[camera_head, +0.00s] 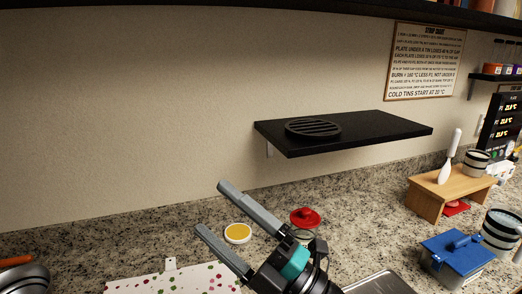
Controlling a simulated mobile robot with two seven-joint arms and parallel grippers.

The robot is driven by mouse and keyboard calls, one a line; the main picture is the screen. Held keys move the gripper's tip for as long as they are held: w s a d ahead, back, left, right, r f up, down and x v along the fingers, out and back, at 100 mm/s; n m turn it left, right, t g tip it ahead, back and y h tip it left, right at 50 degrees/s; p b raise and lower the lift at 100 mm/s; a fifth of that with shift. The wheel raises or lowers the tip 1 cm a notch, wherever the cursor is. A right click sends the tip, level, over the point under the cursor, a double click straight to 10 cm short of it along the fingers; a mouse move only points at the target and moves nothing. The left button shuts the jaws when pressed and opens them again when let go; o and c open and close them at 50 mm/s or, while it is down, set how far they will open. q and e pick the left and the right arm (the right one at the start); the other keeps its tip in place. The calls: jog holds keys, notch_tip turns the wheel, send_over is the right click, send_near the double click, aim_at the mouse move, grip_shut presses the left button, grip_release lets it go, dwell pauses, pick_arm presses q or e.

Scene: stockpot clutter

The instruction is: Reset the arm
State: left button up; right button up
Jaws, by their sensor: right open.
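My right gripper (211,207) is at the lower middle, over the granite counter. Its two grey fingers are spread apart, point up and left, and have nothing between them. The teal and black wrist shows at the bottom edge. My left gripper is not in view.
A black wall shelf (385,125) holds a round slotted grate (313,128). A yellow-topped dish (237,233) and a red lid (305,217) are near the gripper. A spotted cloth (170,281), a blue-lidded pot (455,252) and a wooden stand (455,186) are on the counter (120,238).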

jog(key=w+d+f+m+t+h, duration=0.3)
jog(key=d+m+t+h, duration=0.1)
jog(key=d+m+h, duration=0.4)
jog(key=w+d+f+m+t+h, duration=0.25)
jog(key=d+m+t+h, duration=0.2)
jog(key=m+h, duration=0.4)
jog(key=s+d+f+m+g+h, duration=0.3)
jog(key=d+f+m+g+h, duration=0.15)
jog(key=d+f+m, duration=0.5)
jog(key=s+f+g+y, duration=0.1)
jog(key=s+f+g, duration=1.2)
jog(key=s+f, duration=0.55)
jog(key=s+f+b, duration=0.3)
jog(key=f+b, duration=0.3)
jog(key=f, duration=2.1)
jog(key=s+d+f+g+b, duration=0.2)
jog(key=s+f+b, duration=0.3)
jog(key=s+f, duration=0.9)
notch_tip(320, 180, down, 4)
jog(key=shift+s+f, duration=0.25)
jog(key=shift+s, duration=0.15)
